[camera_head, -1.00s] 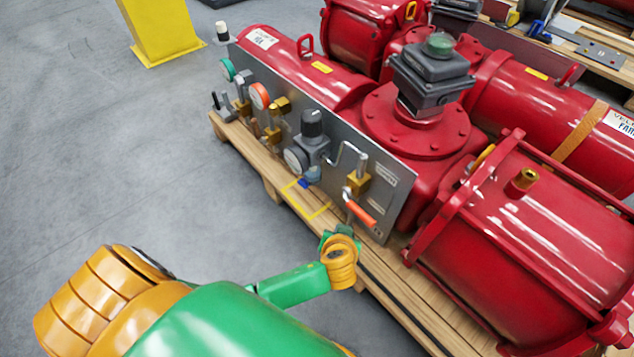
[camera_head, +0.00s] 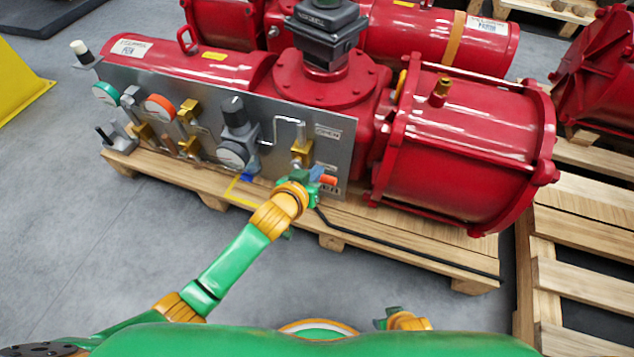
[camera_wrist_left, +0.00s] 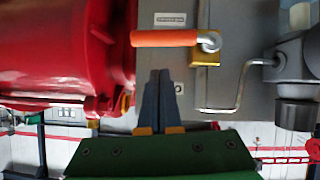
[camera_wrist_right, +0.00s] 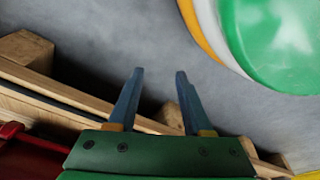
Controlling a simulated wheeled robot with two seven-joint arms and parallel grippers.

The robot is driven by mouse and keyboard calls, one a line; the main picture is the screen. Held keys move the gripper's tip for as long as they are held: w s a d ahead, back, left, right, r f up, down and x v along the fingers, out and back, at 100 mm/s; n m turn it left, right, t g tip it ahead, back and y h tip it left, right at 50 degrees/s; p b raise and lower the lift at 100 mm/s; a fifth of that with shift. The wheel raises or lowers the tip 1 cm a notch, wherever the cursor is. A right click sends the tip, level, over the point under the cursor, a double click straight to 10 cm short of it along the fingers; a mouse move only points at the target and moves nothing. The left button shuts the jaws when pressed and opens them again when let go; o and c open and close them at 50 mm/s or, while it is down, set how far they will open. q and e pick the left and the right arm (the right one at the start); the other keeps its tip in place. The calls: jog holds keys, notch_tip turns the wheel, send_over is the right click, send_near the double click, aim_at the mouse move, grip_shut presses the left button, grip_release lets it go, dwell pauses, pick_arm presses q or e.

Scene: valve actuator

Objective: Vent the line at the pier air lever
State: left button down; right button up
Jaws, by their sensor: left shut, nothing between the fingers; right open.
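The pier air lever has an orange-red handle (camera_head: 328,180) on a brass valve (camera_head: 302,152), low at the right end of the grey panel (camera_head: 345,150). In the left wrist view the whole handle (camera_wrist_left: 165,38) lies level, running left from its pivot on the brass body (camera_wrist_left: 206,58). My left gripper (camera_head: 314,177) is at the lever in the head view and hides part of it. In the left wrist view its fingers (camera_wrist_left: 161,75) are shut together and empty, tips just below the handle; contact cannot be told. My right gripper (camera_head: 388,318) is open and empty; its fingers (camera_wrist_right: 156,85) show over the floor.
Gauges, a regulator (camera_head: 234,125) and brass fittings stand out from the panel left of the lever. The red actuator cylinder (camera_head: 465,150) bulges out at right. A wooden pallet (camera_head: 410,240) carries it all. Bare floor lies in front; empty pallets (camera_head: 580,270) stand at right.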

aim_at(322, 178)
pick_arm(q)
jog(key=shift+w+d+f+b, duration=0.1)
jog(key=shift+f+b, duration=0.1)
jog(key=shift+f, duration=0.4)
jog(key=shift+w+d+f+b, duration=0.1)
jog(key=shift+f+b, duration=0.1)
jog(key=shift+f, duration=0.4)
pick_arm(e)
jog(key=shift+w+a+r, duration=0.2)
jog(key=shift+w+r, duration=0.35)
jog(key=shift+r, duration=0.1)
jog(key=shift+w+a+r, duration=0.15)
jog(key=shift+w+r, duration=0.4)
jog(key=shift+r, duration=0.1)
pick_arm(q)
jog(key=shift+d+f, duration=0.15)
jog(key=shift+f, duration=0.55)
jog(key=shift+s+d+m, duration=0.1)
jog(key=shift+m, duration=0.2)
jog(key=shift+f, duration=0.2)
pick_arm(e)
jog(key=shift+s+d, duration=0.1)
jog(key=shift+d, duration=0.05)
